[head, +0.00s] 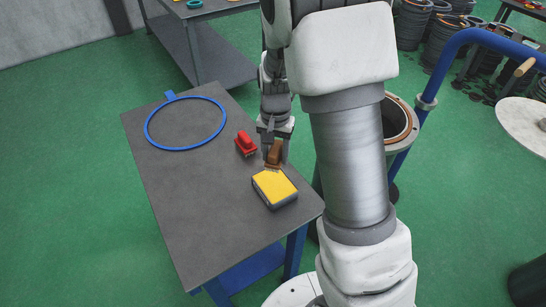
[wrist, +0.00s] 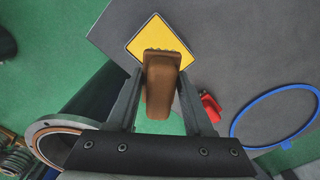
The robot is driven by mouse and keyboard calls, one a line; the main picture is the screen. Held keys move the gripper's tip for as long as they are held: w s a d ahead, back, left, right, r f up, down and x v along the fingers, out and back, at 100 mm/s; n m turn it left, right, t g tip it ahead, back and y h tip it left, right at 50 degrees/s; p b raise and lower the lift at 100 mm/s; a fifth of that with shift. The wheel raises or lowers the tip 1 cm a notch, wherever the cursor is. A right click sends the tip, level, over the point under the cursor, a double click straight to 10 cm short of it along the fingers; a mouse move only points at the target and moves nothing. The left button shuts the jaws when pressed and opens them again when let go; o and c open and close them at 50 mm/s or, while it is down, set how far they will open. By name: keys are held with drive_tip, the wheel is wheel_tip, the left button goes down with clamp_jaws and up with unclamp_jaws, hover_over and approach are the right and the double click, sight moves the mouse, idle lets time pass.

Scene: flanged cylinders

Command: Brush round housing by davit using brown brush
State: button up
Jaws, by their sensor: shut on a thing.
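My gripper (head: 273,146) is shut on the brown brush (head: 274,156) and holds it at the right side of the grey table, just behind the yellow-topped block. In the wrist view the brown brush (wrist: 161,88) lies between the two fingers (wrist: 161,75), with its far end over the edge of the yellow top. I cannot tell if it touches the block. The round housing (head: 400,124), a dark cylinder with a metal flange, stands right of the table, partly hidden by my arm. The blue davit (head: 432,88) rises beside it. A flanged cylinder (wrist: 50,130) shows lower left in the wrist view.
The yellow-topped block (head: 274,187) lies near the table's right edge. A red brush (head: 245,143) and a blue ring (head: 148,138) lie on the grey table (head: 195,205), whose front left is clear. Another table (head: 205,55) stands behind. A pale round top (head: 525,122) is at far right.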

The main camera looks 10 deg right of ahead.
sight(275, 184)
drive_tip(key=m, duration=0.1)
drive_tip(key=f+m, duration=0.1)
drive_tip(key=m, duration=0.1)
drive_tip(key=shift+w, duration=0.15)
drive_tip(key=m, duration=0.1)
drive_tip(key=f+m, duration=0.1)
drive_tip(key=m, duration=0.3)
drive_tip(key=shift+w+f, duration=0.15)
drive_tip(key=shift+f, duration=0.2)
drive_tip(key=shift+f+b, duration=2.4)
drive_tip(key=shift+f, duration=0.65)
drive_tip(key=shift+f, duration=0.55)
wheel_tip(275, 184, up, 7)
drive_tip(key=p, duration=0.5)
drive_tip(key=shift+r, duration=0.1)
